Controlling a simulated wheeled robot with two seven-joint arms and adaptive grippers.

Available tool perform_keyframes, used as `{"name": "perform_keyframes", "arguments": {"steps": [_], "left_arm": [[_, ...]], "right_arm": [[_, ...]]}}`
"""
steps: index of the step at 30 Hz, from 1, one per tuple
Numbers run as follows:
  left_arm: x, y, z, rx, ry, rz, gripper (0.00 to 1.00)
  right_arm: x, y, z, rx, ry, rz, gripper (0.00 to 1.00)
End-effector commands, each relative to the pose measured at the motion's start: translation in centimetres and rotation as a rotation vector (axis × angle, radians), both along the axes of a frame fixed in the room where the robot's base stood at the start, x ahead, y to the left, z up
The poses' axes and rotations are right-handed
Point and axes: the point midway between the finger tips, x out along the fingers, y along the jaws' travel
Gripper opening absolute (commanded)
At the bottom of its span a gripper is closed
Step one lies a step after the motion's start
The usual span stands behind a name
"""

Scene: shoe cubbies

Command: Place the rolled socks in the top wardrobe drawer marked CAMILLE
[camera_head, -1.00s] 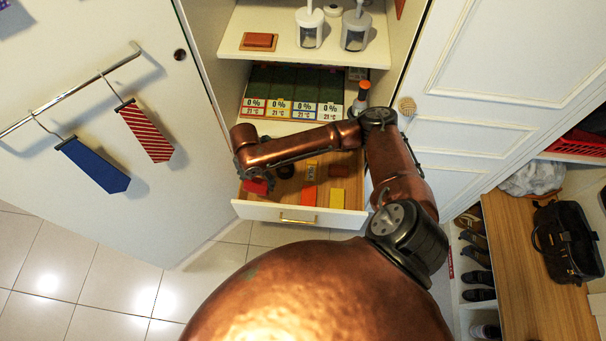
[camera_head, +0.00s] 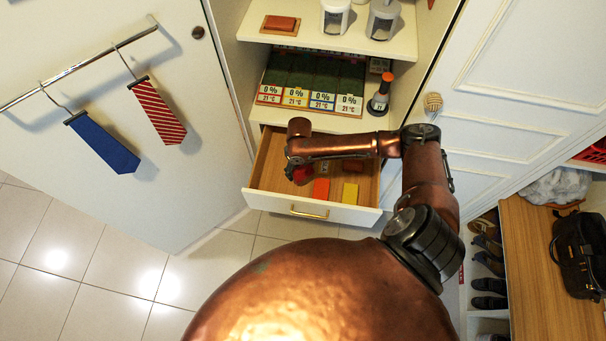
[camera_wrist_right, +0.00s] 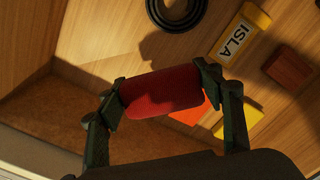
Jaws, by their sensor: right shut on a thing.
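The rolled socks are a red roll (camera_wrist_right: 160,92), gripped between the two fingers of my right gripper (camera_wrist_right: 165,100) in the right wrist view. In the head view the red roll (camera_head: 302,176) shows small below my right gripper (camera_head: 298,165), over the left part of an open wooden drawer (camera_head: 310,208) with a white front and brass handle. The roll looks held above the drawer floor; the exact gap cannot be told. No CAMILLE mark is readable. A yellow bar marked ISLA (camera_wrist_right: 240,35) lies in the drawer. My left gripper is not in view.
The drawer also holds an orange block (camera_head: 320,190), a yellow block (camera_head: 350,193), a brown-red block (camera_wrist_right: 288,70) and a dark coil (camera_wrist_right: 178,10). A door with ties (camera_head: 105,145) stands open at left.

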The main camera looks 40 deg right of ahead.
Motion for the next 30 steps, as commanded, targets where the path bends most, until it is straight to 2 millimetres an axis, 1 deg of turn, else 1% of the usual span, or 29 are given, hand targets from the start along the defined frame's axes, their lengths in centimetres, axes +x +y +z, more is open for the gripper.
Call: {"name": "perform_keyframes", "arguments": {"steps": [1, 7, 13, 15, 22, 26, 27, 30], "left_arm": [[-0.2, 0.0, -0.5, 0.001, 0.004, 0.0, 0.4], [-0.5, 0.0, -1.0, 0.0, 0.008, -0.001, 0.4], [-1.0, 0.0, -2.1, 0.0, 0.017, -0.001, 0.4], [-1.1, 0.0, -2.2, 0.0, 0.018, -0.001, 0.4], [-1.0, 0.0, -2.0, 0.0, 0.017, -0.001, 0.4], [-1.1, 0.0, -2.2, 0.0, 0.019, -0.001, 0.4], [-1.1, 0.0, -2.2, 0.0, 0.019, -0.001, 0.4], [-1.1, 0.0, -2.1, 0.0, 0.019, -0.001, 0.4]], "right_arm": [[0.0, 0.0, -1.2, -0.001, 0.002, -0.001, 0.39], [0.0, 0.1, -3.0, 0.001, 0.001, -0.001, 0.39], [-0.1, 0.0, -6.4, 0.0, 0.003, -0.002, 0.39], [0.0, 0.0, -6.8, -0.001, 0.0, -0.001, 0.39], [0.1, 0.0, -6.6, -0.001, -0.002, -0.001, 0.39], [0.0, 0.0, -7.0, -0.001, -0.001, -0.001, 0.39], [0.0, 0.0, -6.9, -0.001, -0.001, -0.001, 0.63], [0.0, 0.0, -6.9, -0.001, -0.001, -0.001, 0.7]]}}
